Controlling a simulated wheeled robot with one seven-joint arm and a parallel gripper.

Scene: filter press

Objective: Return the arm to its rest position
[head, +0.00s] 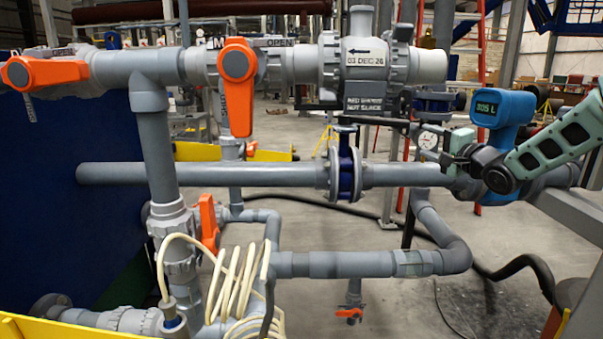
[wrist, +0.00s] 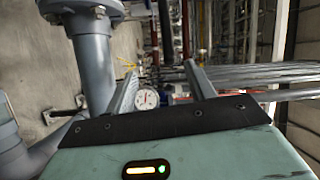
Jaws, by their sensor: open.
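My arm (head: 555,150) reaches in from the right edge of the head view, its pale green link running to a dark wrist joint. My gripper (head: 420,141) points left, near a round white gauge (head: 429,138) and above the long grey horizontal pipe (head: 400,174). In the wrist view my gripper (wrist: 162,80) has its two fingers spread apart. Nothing is held between them. The gauge (wrist: 147,98) shows in the background between the fingers. Whether the fingers touch any pipework cannot be told.
A blue flow meter (head: 502,107) reading 305 L stands right behind my wrist. Grey pipes, a blue flanged valve (head: 345,172) and orange-handled valves (head: 238,85) fill the left and middle. A grey pipe (wrist: 92,60) stands left of the fingers in the wrist view.

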